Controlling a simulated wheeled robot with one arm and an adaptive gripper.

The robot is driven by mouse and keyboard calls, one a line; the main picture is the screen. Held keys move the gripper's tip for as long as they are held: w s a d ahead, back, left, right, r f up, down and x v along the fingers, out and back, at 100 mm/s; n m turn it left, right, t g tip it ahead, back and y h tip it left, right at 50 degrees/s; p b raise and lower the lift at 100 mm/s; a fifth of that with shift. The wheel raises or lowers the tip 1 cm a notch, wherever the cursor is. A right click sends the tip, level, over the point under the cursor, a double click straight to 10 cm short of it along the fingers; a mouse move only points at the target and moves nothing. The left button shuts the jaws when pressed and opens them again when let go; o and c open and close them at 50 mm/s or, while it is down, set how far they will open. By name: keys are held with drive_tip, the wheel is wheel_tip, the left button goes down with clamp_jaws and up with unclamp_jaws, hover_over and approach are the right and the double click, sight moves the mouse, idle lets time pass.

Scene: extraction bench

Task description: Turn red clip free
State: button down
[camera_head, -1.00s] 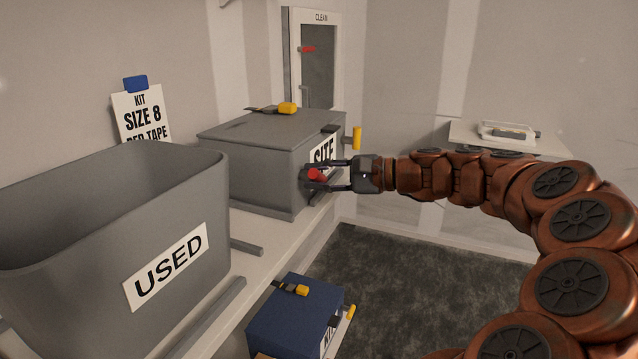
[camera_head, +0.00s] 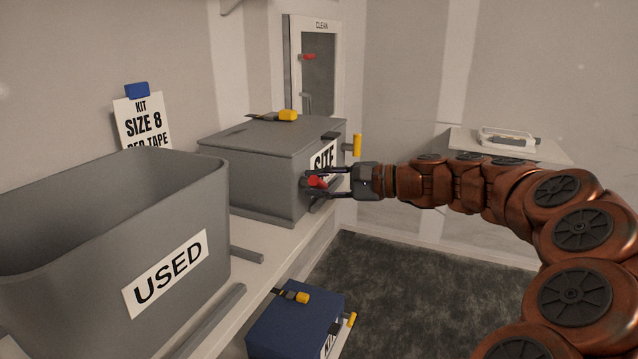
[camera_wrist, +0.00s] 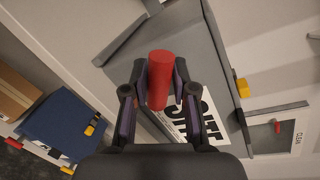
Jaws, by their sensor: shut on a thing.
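The red clip (camera_head: 317,182) is on the front face of the grey box marked SITE (camera_head: 262,180). My gripper (camera_head: 322,183) is shut on it, a finger on either side. In the wrist view the red clip (camera_wrist: 160,78) shows as a red cylinder between the two fingers (camera_wrist: 158,95), in front of the white SITE label (camera_wrist: 193,122). How the clip joins the box is hidden behind the clip and fingers.
A large grey bin marked USED (camera_head: 120,255) stands on the bench at left. A blue case (camera_head: 297,325) with yellow clips sits lower down. A yellow latch (camera_head: 357,145) is on the SITE box's right side. A framed CLEAN panel (camera_head: 318,75) hangs behind. Dark floor is open at right.

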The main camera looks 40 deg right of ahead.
drive_tip(key=shift+f, duration=0.3)
drive_tip(key=c, duration=1.2)
unclamp_jaws()
drive_tip(key=shift+c, duration=0.2)
drive_tip(key=shift+o, duration=1.1)
drive_tip(key=shift+r, duration=0.1)
drive_tip(key=v, duration=1.2)
drive_tip(key=shift+w, duration=0.1)
drive_tip(key=shift+c, duration=0.4)
